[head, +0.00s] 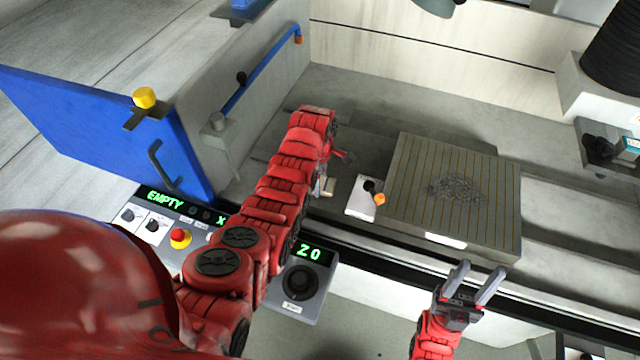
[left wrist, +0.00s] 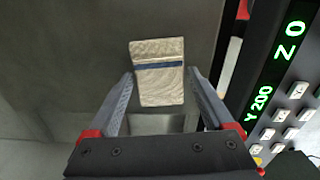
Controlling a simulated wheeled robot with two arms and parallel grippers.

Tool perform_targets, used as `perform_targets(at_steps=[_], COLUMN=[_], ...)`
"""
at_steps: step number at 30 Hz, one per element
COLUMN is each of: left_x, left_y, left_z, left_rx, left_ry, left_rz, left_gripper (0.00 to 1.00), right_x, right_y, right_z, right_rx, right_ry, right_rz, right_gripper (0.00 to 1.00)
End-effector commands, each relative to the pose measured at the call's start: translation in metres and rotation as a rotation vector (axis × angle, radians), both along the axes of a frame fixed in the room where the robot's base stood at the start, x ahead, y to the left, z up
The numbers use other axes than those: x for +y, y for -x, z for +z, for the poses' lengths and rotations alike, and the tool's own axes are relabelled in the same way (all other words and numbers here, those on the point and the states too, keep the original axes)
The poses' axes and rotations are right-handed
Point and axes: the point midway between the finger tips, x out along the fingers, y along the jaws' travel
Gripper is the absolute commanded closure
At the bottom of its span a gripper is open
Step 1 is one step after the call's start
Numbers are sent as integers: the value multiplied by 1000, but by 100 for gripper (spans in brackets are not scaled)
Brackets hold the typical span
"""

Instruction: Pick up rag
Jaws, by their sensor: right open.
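The rag (left wrist: 157,90) is a beige cloth with a blue stripe, seen in the left wrist view against a grey surface. My left gripper (left wrist: 160,76) is open, with one finger at each side of the rag's near part. I cannot tell whether either finger touches it. In the head view my left arm reaches down into the machine and mostly hides its gripper; a small pale patch (head: 328,187) beside it may be the rag. My right gripper (head: 481,269) is open and empty at the machine's front edge.
A grooved plate (head: 415,165) carries a dark tangle of wire (head: 457,190). A white block (head: 360,200) with an orange knob stands left of it. A control panel (head: 318,272) runs along the front. A blue door (head: 100,125) stands at the left.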

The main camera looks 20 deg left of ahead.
Motion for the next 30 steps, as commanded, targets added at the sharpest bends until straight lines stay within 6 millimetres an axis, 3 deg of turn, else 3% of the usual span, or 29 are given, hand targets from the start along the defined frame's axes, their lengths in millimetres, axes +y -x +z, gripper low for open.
perform_targets(at_steps=[1,10,23,28,30], left_x=[0,0,0,0,0], left_y=[0,0,-2,-2,-3], left_z=[0,0,4,15,27], left_rx=[0,0,-6,-7,-10], left_ry=[0,0,0,0,0], left_rz=[0,0,0,1,2], left_gripper=[25,79,80,80,80], right_x=[0,0,0,0,0], right_y=[0,0,0,0,0], right_z=[0,0,-5,-17,-31], right_rx=[0,0,0,0,0], right_ry=[0,0,0,0,0], right_rz=[0,0,0,0,0], right_gripper=[50,50,50,50,50])
